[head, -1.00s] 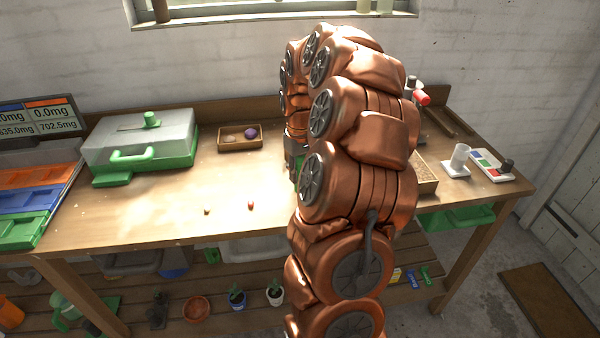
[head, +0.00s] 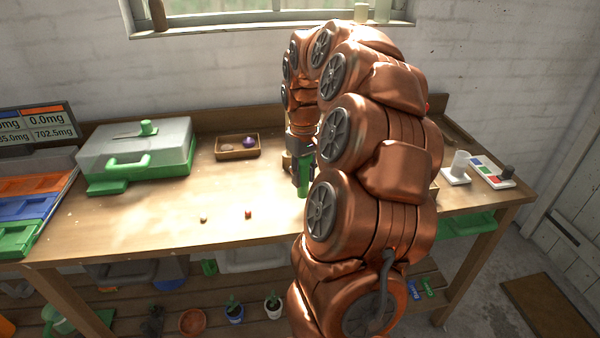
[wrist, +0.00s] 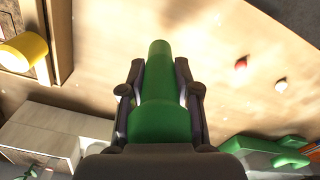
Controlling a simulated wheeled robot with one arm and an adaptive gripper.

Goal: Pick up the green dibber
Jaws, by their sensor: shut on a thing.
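The green dibber (wrist: 160,120) is a smooth, round-ended green rod. In the wrist view it lies between the two dark fingers of my gripper (wrist: 161,92), which are shut on it. In the head view my gripper (head: 299,170) points down over the middle of the workbench, partly hidden by my copper arm. The dibber's green end (head: 304,187) shows below the fingers. I cannot tell whether it touches the bench.
A clear-lidded green box (head: 140,155) stands at the bench's left. A small wooden tray (head: 237,154) is left of my gripper. Two small objects, one red (head: 248,214), lie near the front. The front middle of the bench (head: 180,222) is mostly clear.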

